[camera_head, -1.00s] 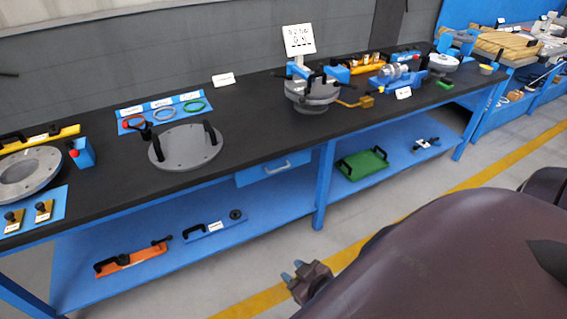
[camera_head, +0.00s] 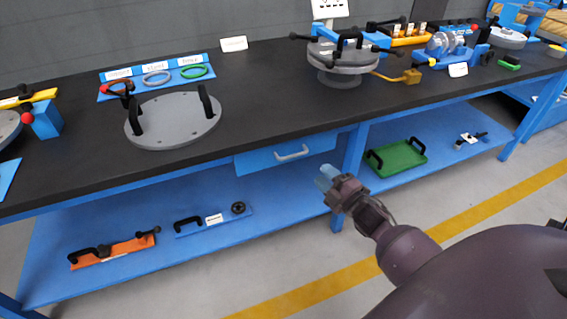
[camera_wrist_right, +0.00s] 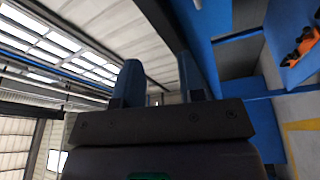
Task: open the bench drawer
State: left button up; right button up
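The blue bench drawer (camera_head: 255,162) sits under the black worktop, near the middle of the bench. It looks closed, with its front in line with the bench edge. A light grey bar handle (camera_head: 292,152) is on its front. My right gripper (camera_head: 326,176) is just right of the handle and lower in the head view, apart from it. Its two blue fingers stand apart with nothing between them in the right wrist view (camera_wrist_right: 158,78). The drawer handle is not visible in the wrist view. My left gripper is not in view.
A blue bench leg (camera_head: 350,160) stands right of the drawer, close behind my right gripper. The lower shelf (camera_head: 120,215) holds an orange tool (camera_head: 112,250), a blue plate tool (camera_head: 205,222) and a green tray (camera_head: 397,158). A grey disc with handles (camera_head: 172,122) lies on the worktop.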

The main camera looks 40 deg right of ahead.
aim_at(294, 156)
jog(key=w+d+f+n+y+b, duration=0.2)
jog(key=w+f+n+b, duration=0.2)
jog(key=f, duration=0.2)
jog(key=shift+n, duration=0.8)
jog(key=x, duration=0.3)
jog(key=b+x, duration=0.1)
jog(key=x, duration=0.7)
jog(key=shift+w+d+r+b, duration=0.1)
jog(key=shift+w+d+b, duration=0.15)
jog(key=shift+d+b, duration=0.1)
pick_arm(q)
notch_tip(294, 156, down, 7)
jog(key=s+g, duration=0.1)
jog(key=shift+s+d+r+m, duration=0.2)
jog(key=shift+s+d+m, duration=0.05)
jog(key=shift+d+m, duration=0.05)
pick_arm(e)
jog(key=shift+c, duration=0.4)
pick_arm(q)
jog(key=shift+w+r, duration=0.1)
pick_arm(e)
grip_shut()
